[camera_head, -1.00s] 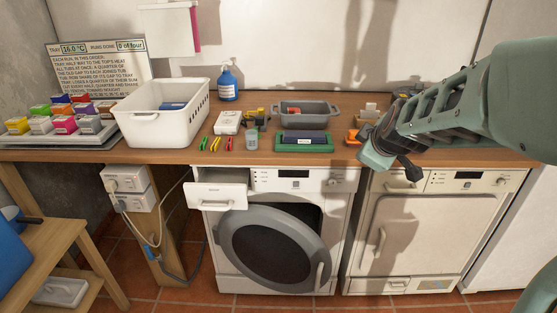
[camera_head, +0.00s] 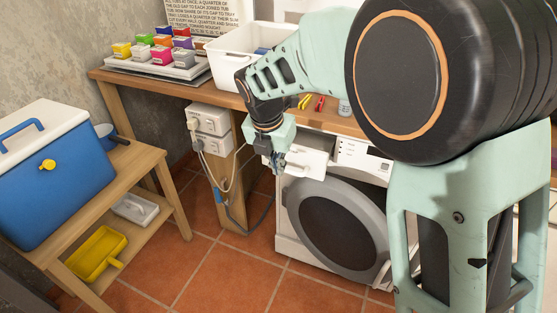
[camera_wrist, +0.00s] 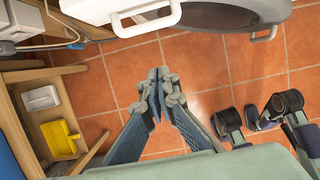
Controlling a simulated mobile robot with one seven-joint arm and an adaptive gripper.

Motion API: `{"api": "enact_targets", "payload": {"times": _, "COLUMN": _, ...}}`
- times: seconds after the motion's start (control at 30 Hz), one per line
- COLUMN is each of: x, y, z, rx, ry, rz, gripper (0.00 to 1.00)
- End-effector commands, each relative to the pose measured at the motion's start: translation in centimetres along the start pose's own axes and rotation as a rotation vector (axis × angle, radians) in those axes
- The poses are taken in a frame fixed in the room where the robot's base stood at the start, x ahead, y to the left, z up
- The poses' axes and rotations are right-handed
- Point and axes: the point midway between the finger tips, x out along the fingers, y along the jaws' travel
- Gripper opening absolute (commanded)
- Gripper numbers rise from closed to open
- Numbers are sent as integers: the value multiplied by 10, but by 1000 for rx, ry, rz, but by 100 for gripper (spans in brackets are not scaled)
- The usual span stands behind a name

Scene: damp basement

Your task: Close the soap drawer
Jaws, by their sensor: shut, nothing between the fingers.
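The soap drawer (camera_head: 304,163) is a white drawer pulled out at the upper left of the washing machine (camera_head: 288,235). In the wrist view its front (camera_wrist: 123,14) and curved handle show at the top edge. My gripper (camera_head: 277,168) points down just left of the drawer front in the head view, its fingers close to it. In the wrist view my gripper's fingertips (camera_wrist: 157,77) are together and empty, over the floor and apart from the drawer. Whether any part of the gripper touches the drawer, I cannot tell. The round washer door (camera_head: 340,225) stands ajar.
White socket boxes (camera_head: 208,120) with hanging cables are beside the table leg, left of the washer. A wooden shelf (camera_head: 110,195) at left holds a blue cool box (camera_head: 45,180) and, below, a yellow dustpan (camera_head: 97,253). Tiled floor (camera_head: 215,280) in front is clear.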

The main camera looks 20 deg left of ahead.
Motion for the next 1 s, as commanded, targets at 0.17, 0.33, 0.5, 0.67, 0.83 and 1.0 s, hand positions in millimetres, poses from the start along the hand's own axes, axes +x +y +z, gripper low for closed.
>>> {"api": "enact_targets", "payload": {"times": 0.17, "x": 44, "y": 0, "z": -2, "rx": 1, "ry": 3, "rz": -2, "gripper": 0}}
{"api": "enact_targets", "payload": {"times": 0.33, "x": 65, "y": 0, "z": 14, "rx": 6, "ry": -2, "rz": 2, "gripper": 0}}
{"api": "enact_targets", "payload": {"times": 0.5, "x": 73, "y": 1, "z": 29, "rx": 5, "ry": -1, "rz": 3, "gripper": 0}}
{"api": "enact_targets", "payload": {"times": 0.67, "x": 75, "y": 0, "z": 35, "rx": 3, "ry": -1, "rz": 3, "gripper": 0}}
{"api": "enact_targets", "payload": {"times": 0.83, "x": 75, "y": 0, "z": 36, "rx": 3, "ry": -1, "rz": 3, "gripper": 0}}
{"api": "enact_targets", "payload": {"times": 1.0, "x": 75, "y": 0, "z": 36, "rx": 4, "ry": 0, "rz": 3, "gripper": 0}}
